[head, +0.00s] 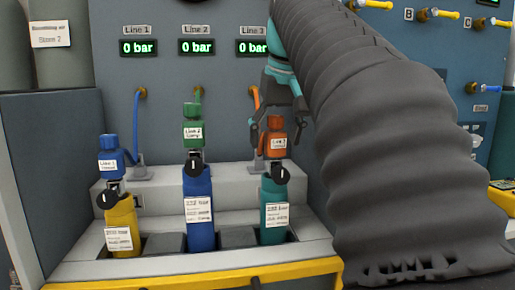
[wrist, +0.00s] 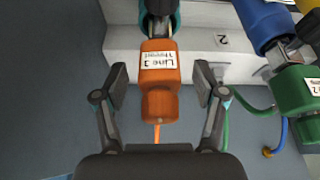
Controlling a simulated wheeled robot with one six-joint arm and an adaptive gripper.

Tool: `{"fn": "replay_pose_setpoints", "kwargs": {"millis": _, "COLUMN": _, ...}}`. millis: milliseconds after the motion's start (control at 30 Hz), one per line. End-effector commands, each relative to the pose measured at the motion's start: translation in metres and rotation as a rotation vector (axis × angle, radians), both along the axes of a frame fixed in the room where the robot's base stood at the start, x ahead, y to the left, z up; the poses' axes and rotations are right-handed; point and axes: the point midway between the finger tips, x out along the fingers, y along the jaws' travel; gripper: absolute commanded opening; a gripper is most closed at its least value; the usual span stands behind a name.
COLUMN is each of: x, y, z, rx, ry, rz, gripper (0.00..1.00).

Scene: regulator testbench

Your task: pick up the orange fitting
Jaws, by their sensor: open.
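The orange fitting (head: 274,142), labelled Line 3, sits atop the teal cylinder (head: 274,215) at the right of the bench rack. An orange hose runs from it to the panel. My gripper (head: 278,133) is open around the fitting in the head view. In the wrist view the orange fitting (wrist: 158,75) lies between the two open fingers of my gripper (wrist: 160,85), with a gap on each side. The black valve and part of the teal cylinder show beyond it. No finger visibly touches the fitting.
The green fitting (head: 193,130) on the blue cylinder (head: 199,210) and the blue fitting (head: 110,158) on the yellow cylinder (head: 121,228) stand to the left. The panel (head: 165,75) with hoses rises behind. The yellow-edged rack front (head: 200,276) lies below.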

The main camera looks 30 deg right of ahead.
Motion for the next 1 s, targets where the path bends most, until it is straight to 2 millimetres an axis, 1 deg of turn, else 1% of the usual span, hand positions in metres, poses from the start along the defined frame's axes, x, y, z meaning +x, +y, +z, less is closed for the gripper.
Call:
{"fn": "replay_pose_setpoints", "kwargs": {"millis": 33, "x": 0.0012, "y": -0.0001, "z": -0.0046, "rx": 0.0, "ry": 0.0, "rz": 0.0, "gripper": 0.71}}
{"fn": "replay_pose_setpoints", "kwargs": {"millis": 100, "x": 0.0025, "y": -0.0005, "z": -0.0063, "rx": 0.0, "ry": -0.001, "rz": 0.0, "gripper": 0.71}}
{"fn": "replay_pose_setpoints", "kwargs": {"millis": 300, "x": 0.0028, "y": -0.0006, "z": -0.0062, "rx": 0.0, "ry": -0.001, "rz": 0.0, "gripper": 0.71}}
{"fn": "replay_pose_setpoints", "kwargs": {"millis": 333, "x": 0.0028, "y": -0.0006, "z": -0.0062, "rx": 0.0, "ry": -0.001, "rz": 0.0, "gripper": 0.68}}
{"fn": "replay_pose_setpoints", "kwargs": {"millis": 367, "x": 0.0028, "y": -0.0006, "z": -0.0062, "rx": 0.0, "ry": -0.001, "rz": 0.0, "gripper": 0.61}}
{"fn": "replay_pose_setpoints", "kwargs": {"millis": 400, "x": 0.0029, "y": -0.0006, "z": -0.0063, "rx": 0.0, "ry": -0.001, "rz": 0.0, "gripper": 0.51}}
{"fn": "replay_pose_setpoints", "kwargs": {"millis": 467, "x": 0.0028, "y": -0.0006, "z": -0.0062, "rx": 0.0, "ry": -0.001, "rz": 0.0, "gripper": 0.36}}
{"fn": "replay_pose_setpoints", "kwargs": {"millis": 500, "x": 0.0028, "y": -0.0006, "z": -0.0062, "rx": 0.0, "ry": -0.001, "rz": 0.0, "gripper": 0.26}}
{"fn": "replay_pose_setpoints", "kwargs": {"millis": 567, "x": 0.0029, "y": -0.0006, "z": -0.0063, "rx": 0.0, "ry": -0.001, "rz": 0.0, "gripper": 0.11}}
{"fn": "replay_pose_setpoints", "kwargs": {"millis": 600, "x": 0.0029, "y": -0.0006, "z": -0.0063, "rx": 0.0, "ry": -0.001, "rz": 0.0, "gripper": 0.01}}
{"fn": "replay_pose_setpoints", "kwargs": {"millis": 867, "x": 0.0029, "y": -0.0006, "z": -0.0053, "rx": 0.0, "ry": -0.001, "rz": 0.0, "gripper": 0.0}}
{"fn": "replay_pose_setpoints", "kwargs": {"millis": 1000, "x": 0.0031, "y": -0.0006, "z": 0.0013, "rx": 0.0, "ry": -0.001, "rz": 0.0, "gripper": 0.0}}
